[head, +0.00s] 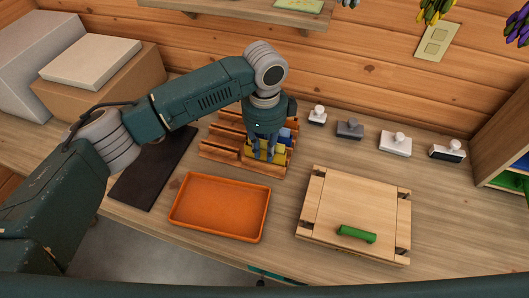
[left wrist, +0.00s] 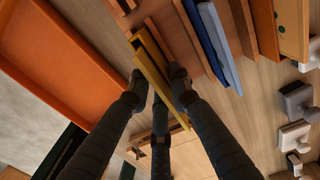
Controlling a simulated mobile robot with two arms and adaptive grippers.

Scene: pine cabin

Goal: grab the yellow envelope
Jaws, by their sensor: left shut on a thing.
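The yellow envelope (head: 279,156) stands in a front slot of the wooden sorting rack (head: 221,153). My left gripper (head: 262,152) reaches down over it from above and partly hides it. In the left wrist view, the yellow envelope (left wrist: 152,68) shows as a narrow yellow edge between the fingertips of my left gripper (left wrist: 160,80), which is shut on it. The envelope is still down among the rack's slats. My right gripper is in neither view.
A blue envelope (head: 286,134) stands in the rack just behind. An orange tray (head: 220,236) lies in front, and a wooden press with a green handle (head: 357,234) is at right. Several stamps (head: 349,129) line the back. A dark mat (head: 155,170) lies left.

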